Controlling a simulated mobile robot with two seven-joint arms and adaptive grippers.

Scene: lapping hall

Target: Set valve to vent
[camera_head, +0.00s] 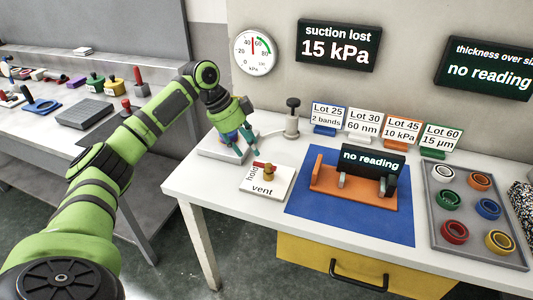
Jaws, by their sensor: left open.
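The valve is a brass body (268,169) with a short red lever (258,164) on a white plate (281,186) near the table's left front. The plate reads "vent" along its front edge, and a sideways word, apparently "hold", stands at its left. The red lever points to the left of the brass body, toward the sideways word. My left gripper (241,148) is open, pointing down just behind and left of the valve, apart from it. It partly covers a pale block (212,148) with something blue near it. My right gripper is out of view.
A stand with a black knob (292,118) is behind the valve. A blue mat (308,220) with an orange fixture (330,185) lies to the right, then a grey tray (480,255) of coloured rings. Lot cards stand behind. The wall display (338,45) reads "suction lost 15 kPa".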

